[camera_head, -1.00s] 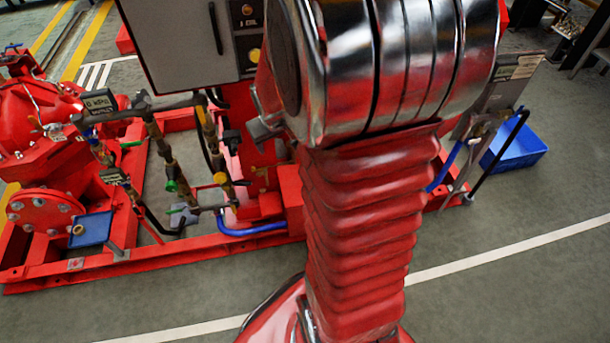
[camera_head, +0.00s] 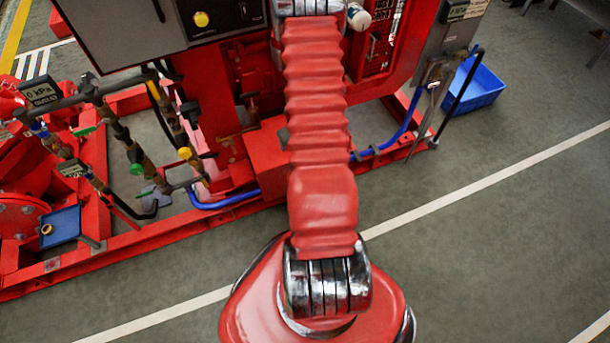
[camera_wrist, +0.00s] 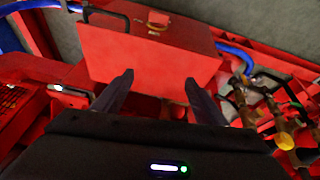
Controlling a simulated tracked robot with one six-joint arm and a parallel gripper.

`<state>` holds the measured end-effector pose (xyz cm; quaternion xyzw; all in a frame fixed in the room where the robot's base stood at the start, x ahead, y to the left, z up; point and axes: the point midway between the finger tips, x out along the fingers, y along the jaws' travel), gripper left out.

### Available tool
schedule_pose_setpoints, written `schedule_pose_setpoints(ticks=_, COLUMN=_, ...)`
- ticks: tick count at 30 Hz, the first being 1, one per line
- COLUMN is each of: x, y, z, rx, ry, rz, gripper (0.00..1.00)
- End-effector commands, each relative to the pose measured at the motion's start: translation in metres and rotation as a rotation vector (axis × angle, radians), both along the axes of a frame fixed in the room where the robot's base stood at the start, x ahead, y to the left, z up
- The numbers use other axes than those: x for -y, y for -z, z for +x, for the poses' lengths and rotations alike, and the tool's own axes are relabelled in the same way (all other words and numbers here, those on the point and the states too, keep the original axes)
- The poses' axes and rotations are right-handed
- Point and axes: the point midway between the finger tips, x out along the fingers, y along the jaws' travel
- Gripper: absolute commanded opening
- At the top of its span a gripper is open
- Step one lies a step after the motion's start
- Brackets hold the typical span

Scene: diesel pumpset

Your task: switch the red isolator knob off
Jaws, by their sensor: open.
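A small red knob-like part (camera_wrist: 157,19) sits on top of a red box (camera_wrist: 150,58) in the wrist view. It looks like the isolator knob, but it is small and its setting cannot be read. My gripper (camera_wrist: 158,84) is open and empty, with its two dark fingers pointing at the front face of the red box. The knob lies beyond the fingertips, apart from them. The red box also shows in the head view (camera_head: 266,155), partly behind my arm. My gripper is hidden in the head view.
Brass valves and pipes (camera_wrist: 280,135) stand right of my gripper in the wrist view. A grey cabinet (camera_head: 120,30) overhangs at upper left in the head view. Blue hoses (camera_head: 225,202) run along the red frame. Grey floor is clear in front; a blue bin (camera_head: 470,85) stands right.

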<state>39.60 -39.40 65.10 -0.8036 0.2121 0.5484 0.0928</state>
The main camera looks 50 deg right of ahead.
Motion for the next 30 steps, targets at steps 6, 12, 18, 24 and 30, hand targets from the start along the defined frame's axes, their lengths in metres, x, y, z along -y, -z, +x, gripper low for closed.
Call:
schedule_pose_setpoints(ticks=6, x=0.009, y=0.069, z=-0.037, rx=0.012, ry=0.043, rz=0.041, gripper=0.66)
schedule_pose_setpoints(ticks=12, x=0.008, y=0.112, z=-0.061, rx=0.032, ry=0.070, rz=0.067, gripper=0.66)
schedule_pose_setpoints(ticks=18, x=0.008, y=0.123, z=-0.067, rx=0.041, ry=0.078, rz=0.074, gripper=0.66)
schedule_pose_setpoints(ticks=24, x=0.008, y=0.123, z=-0.067, rx=0.040, ry=0.077, rz=0.074, gripper=0.66)
schedule_pose_setpoints(ticks=30, x=0.008, y=0.126, z=-0.066, rx=0.040, ry=0.077, rz=0.074, gripper=0.66)
